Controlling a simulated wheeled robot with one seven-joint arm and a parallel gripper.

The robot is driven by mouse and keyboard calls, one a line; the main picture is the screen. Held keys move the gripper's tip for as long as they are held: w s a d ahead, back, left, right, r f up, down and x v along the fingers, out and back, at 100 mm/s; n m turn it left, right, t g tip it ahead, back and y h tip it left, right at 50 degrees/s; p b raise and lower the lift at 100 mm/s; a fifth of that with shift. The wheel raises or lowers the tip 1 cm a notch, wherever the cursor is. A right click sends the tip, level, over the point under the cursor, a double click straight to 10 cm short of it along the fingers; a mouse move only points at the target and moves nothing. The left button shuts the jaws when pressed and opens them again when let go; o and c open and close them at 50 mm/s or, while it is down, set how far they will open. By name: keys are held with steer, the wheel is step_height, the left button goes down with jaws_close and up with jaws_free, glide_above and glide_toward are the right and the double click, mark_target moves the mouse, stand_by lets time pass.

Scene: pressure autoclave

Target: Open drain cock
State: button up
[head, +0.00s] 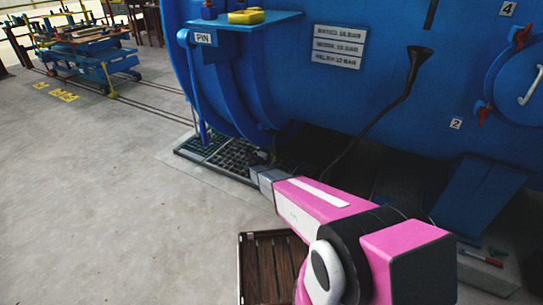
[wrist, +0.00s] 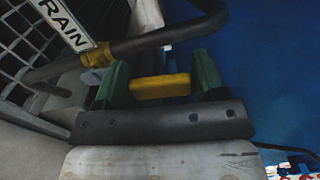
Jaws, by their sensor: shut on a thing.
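The drain cock shows in the wrist view as a yellow handle (wrist: 160,86) lying between the green fingertips of my gripper (wrist: 160,79). My gripper is shut on this handle. A yellow fitting (wrist: 97,55) sits on the dark pipe just to the left, under a white sign (wrist: 64,22) that reads "RAIN", its first part cut off. In the head view my gripper (head: 262,158) is low beside the blue autoclave (head: 290,85), over the floor grate; the cock is too small and hidden to make out there.
A dark pipe (wrist: 165,40) curves just beyond the fingertips. The floor grate (head: 212,150) lies under the vessel.

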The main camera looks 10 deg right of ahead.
steer(key=shift+w+a+n, duration=0.3)
steer(key=shift+a+n, duration=0.1)
steer(key=shift+n, duration=0.2)
steer(key=shift+a, duration=0.1)
steer(key=o, duration=1)
steer(key=v, duration=1)
steer(key=shift+s+a, duration=0.2)
steer(key=shift+s, duration=0.1)
